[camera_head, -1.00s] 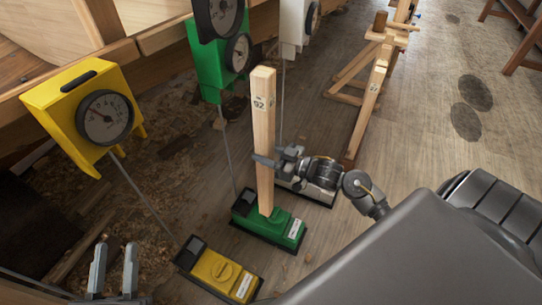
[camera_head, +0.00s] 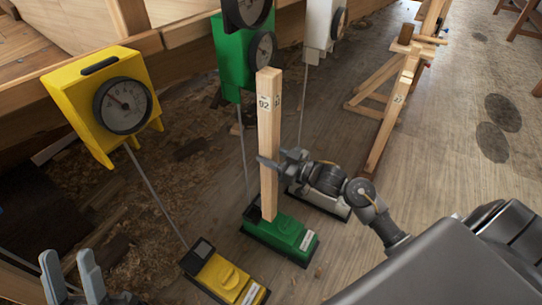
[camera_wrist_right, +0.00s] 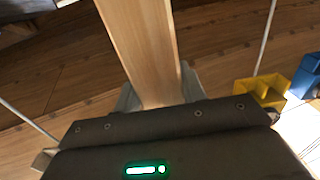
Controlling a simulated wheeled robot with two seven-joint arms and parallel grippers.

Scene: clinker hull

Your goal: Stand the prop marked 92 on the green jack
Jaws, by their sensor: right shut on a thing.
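The prop marked 92 (camera_head: 268,140) is a pale square wooden post, nearly upright. My right gripper (camera_head: 279,163) is shut on it around mid-height. The prop also fills the jaws in the right wrist view (camera_wrist_right: 148,45). The green jack (camera_head: 294,236) is a low block on the floor with a white label. The prop's lower end overlaps the jack's left part in the head view; I cannot tell whether it touches. In the right wrist view the lower end and the jack are hidden. My left gripper (camera_head: 72,276) is open and empty at the lower left.
A yellow jack (camera_head: 222,277) lies to the left and a pale grey jack (camera_head: 328,200) behind. Yellow (camera_head: 105,105), green (camera_head: 232,60) and white (camera_head: 318,25) dial boxes hang by the hull. Another wooden prop (camera_head: 393,110) leans on a trestle.

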